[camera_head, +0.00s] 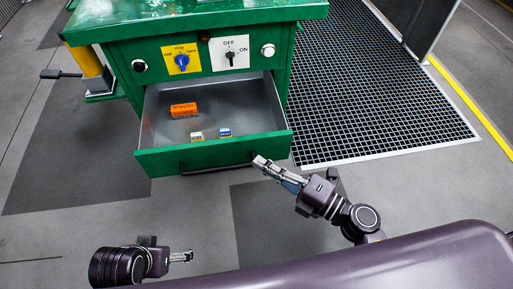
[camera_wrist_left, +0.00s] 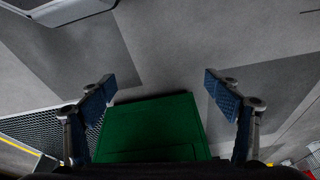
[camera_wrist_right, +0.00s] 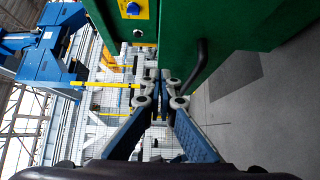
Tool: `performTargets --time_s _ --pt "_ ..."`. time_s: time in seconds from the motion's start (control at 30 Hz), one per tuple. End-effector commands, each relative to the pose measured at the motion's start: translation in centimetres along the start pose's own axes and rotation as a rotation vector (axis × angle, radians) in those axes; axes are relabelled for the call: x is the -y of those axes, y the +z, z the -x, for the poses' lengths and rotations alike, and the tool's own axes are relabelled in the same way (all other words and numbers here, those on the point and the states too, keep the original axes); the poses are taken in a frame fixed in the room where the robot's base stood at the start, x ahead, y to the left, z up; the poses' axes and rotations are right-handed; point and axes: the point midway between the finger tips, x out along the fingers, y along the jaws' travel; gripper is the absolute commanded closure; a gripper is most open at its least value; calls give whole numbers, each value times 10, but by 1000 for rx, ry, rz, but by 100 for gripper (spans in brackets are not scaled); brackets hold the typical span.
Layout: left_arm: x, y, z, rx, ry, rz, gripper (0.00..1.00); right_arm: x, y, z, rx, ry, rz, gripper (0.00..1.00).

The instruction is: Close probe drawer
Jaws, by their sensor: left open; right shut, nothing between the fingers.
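The green drawer (camera_head: 213,153) is pulled out from the front of the green cabinet, with its grey inside showing. Its dark bar handle (camera_head: 215,168) is on the front panel, and a dark handle also shows in the right wrist view (camera_wrist_right: 198,65). My right gripper (camera_head: 260,162) is shut and empty, its tips close to the right end of the drawer front; I cannot tell whether they touch. In the right wrist view its fingertips (camera_wrist_right: 160,80) are together beside green panels. My left gripper (camera_head: 182,256) is low at the left, away from the drawer. In the left wrist view its fingers (camera_wrist_left: 160,88) are open.
A black floor grating (camera_head: 380,90) lies to the right. The floor before the drawer is clear.

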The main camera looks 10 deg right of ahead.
Motion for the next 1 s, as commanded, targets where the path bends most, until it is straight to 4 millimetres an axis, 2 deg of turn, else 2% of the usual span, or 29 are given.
performTargets --time_s 0.07,0.3,0.6,1.0 --pt "0 0 0 0 0 0 18 -2 0 -18 0 5 0 100" --pt "0 -1 10 -7 -1 1 18 0 23 -37 1 2 -1 100" --pt "0 -1 18 -12 0 2 18 0 29 -42 1 0 -2 100" --pt "0 0 16 -9 0 2 18 -1 34 -48 0 1 0 100"
